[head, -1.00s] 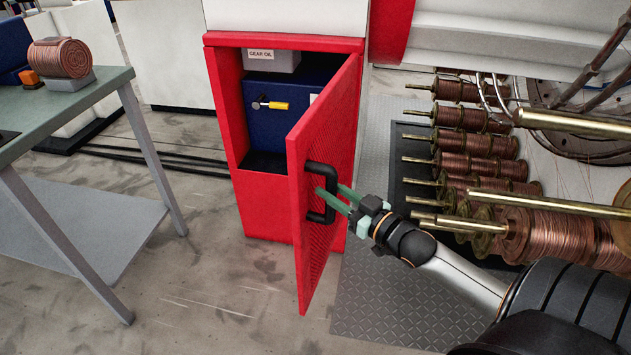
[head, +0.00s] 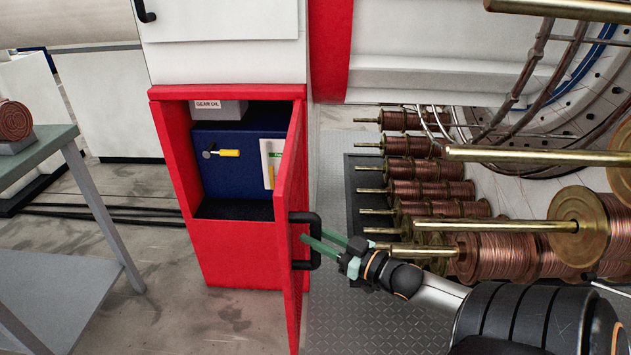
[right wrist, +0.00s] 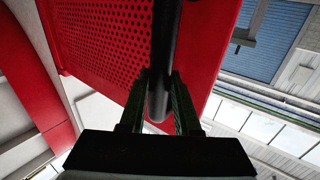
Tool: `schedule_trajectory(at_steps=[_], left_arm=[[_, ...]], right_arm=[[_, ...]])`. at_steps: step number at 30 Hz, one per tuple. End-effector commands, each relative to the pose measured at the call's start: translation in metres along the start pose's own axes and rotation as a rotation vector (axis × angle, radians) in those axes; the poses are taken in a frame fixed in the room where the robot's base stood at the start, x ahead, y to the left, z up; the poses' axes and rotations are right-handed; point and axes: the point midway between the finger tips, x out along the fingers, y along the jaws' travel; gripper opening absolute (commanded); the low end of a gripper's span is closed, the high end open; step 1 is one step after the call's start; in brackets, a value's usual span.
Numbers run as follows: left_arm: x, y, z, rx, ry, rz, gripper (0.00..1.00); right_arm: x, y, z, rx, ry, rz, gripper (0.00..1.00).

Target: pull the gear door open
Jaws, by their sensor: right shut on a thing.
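The red gear door (head: 296,190) stands swung open on its right-hand hinge side, seen nearly edge-on in the head view. Its black bar handle (head: 318,240) is on the outer face. My right gripper (head: 322,246) has its green fingers around the handle. In the right wrist view the handle (right wrist: 162,60) runs between the two fingers (right wrist: 160,105), with the perforated red door (right wrist: 105,45) behind it. The red cabinet (head: 235,245) shows its inside: a blue box (head: 230,170) with a yellow-handled lever (head: 227,153) and a grey gear oil container (head: 220,110). My left gripper is not in view.
Copper wire spools (head: 430,190) on brass rods fill the right side, close to my right arm. A green-topped table (head: 50,150) stands at the left. The floor (head: 180,290) between table and door is clear.

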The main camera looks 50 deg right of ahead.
Motion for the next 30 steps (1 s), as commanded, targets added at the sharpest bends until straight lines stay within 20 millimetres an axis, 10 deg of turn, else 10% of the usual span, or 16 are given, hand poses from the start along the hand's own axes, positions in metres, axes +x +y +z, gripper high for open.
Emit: schedule_trajectory(at_steps=[9,20,30], left_arm=[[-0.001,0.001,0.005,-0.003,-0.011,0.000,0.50],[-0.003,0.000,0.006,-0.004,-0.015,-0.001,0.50],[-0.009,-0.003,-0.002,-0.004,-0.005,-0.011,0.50]], right_arm=[[0.001,0.003,-0.002,-0.003,0.002,0.005,0.61],[-0.006,0.002,-0.001,-0.002,0.000,0.004,0.61],[-0.060,0.001,-0.001,-0.002,-0.005,0.005,0.61]])
